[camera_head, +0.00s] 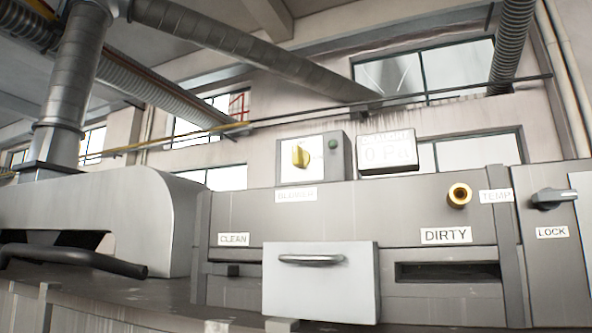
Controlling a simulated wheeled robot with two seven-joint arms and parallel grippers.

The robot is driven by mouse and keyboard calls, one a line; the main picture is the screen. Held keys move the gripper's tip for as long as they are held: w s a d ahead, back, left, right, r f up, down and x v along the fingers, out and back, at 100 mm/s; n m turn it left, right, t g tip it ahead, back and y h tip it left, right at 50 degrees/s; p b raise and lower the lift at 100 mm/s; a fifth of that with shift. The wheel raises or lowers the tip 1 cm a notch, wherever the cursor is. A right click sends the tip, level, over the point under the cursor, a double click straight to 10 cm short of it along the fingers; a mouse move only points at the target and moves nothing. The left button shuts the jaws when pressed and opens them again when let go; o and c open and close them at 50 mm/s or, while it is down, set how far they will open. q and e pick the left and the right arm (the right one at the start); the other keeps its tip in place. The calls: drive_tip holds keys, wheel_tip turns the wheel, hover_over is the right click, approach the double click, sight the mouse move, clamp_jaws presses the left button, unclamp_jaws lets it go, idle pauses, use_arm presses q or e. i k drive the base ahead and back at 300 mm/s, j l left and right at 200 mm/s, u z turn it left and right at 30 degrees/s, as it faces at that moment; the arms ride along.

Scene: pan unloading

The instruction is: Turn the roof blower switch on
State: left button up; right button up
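The blower switch is a yellow rotary knob (300,155) on the white front of a grey box (341,158). The box stands on top of the grey machine panel, at the middle of the view. A label reading BLOWER (296,195) is below it. The knob's grip looks roughly upright. A small green round light or button (333,144) is to its right. Neither of my grippers is in view.
A display reading 0 Pa (388,152) stands right of the switch box. Below are a drawer front with a handle (320,283), a DIRTY slot (447,272), a brass fitting (459,195) and a LOCK lever (553,198). A dark bar handle (72,259) juts out at left.

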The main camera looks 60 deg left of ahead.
sight(301, 158)
drive_tip(key=u, duration=1.85)
